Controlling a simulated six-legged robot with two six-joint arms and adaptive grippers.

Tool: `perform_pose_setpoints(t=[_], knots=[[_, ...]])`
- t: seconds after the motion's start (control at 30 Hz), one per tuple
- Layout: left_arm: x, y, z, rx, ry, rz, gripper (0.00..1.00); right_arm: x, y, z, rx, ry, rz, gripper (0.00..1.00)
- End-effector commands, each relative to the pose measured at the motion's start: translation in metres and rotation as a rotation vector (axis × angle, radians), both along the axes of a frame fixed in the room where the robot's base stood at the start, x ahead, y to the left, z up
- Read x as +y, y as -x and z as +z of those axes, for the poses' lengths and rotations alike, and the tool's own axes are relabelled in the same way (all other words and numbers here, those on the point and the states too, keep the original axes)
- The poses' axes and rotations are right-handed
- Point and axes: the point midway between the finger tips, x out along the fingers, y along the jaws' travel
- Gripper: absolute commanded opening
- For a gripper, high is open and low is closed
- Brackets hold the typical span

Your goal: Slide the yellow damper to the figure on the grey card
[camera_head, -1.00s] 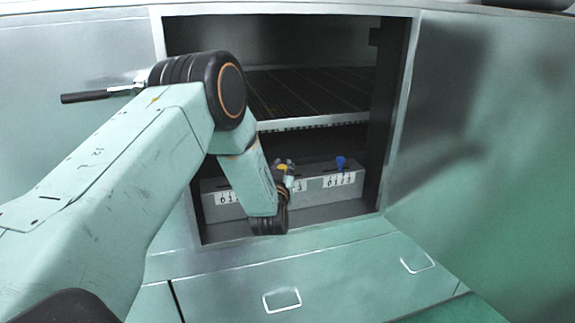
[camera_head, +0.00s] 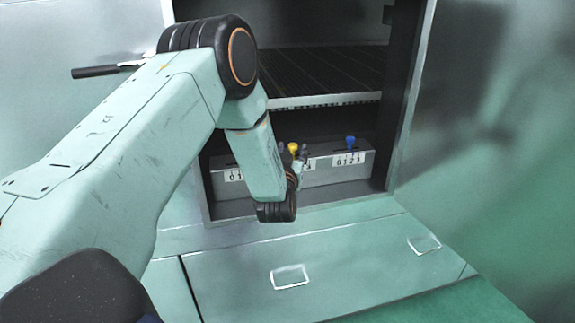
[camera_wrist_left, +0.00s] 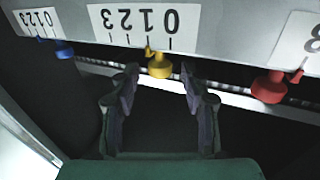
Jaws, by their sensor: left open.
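The yellow damper (camera_wrist_left: 159,66) is a knob with a small pointer below a white card (camera_wrist_left: 140,22) marked 0 to 3, upside down in the left wrist view. Its pointer is close to the tick by the 1. My left gripper (camera_wrist_left: 160,88) is open, with one finger on each side of the damper and the knob just beyond the fingertips. In the head view the yellow damper (camera_head: 293,148) shows beside my left gripper (camera_head: 303,154), on the grey box (camera_head: 322,172). I cannot make out a grey card. My right gripper is out of view.
A blue damper (camera_wrist_left: 64,50) and a red damper (camera_wrist_left: 269,86) flank the yellow one, each by its own white card. In the head view a slatted shelf (camera_head: 325,75) hangs above the box inside the cabinet opening, close over my gripper.

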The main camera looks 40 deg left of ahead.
Motion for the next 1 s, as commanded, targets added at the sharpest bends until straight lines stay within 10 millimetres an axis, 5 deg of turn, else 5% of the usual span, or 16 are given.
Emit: perform_pose_setpoints(t=[0.5, 1.0], knots=[[-0.038, 0.075, 0.0, 0.002, 0.001, -0.002, 0.46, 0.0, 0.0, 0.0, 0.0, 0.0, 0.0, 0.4], [-0.041, 0.083, 0.0, 0.0, 0.001, 0.0, 0.46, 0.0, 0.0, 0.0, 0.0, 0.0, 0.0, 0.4]])
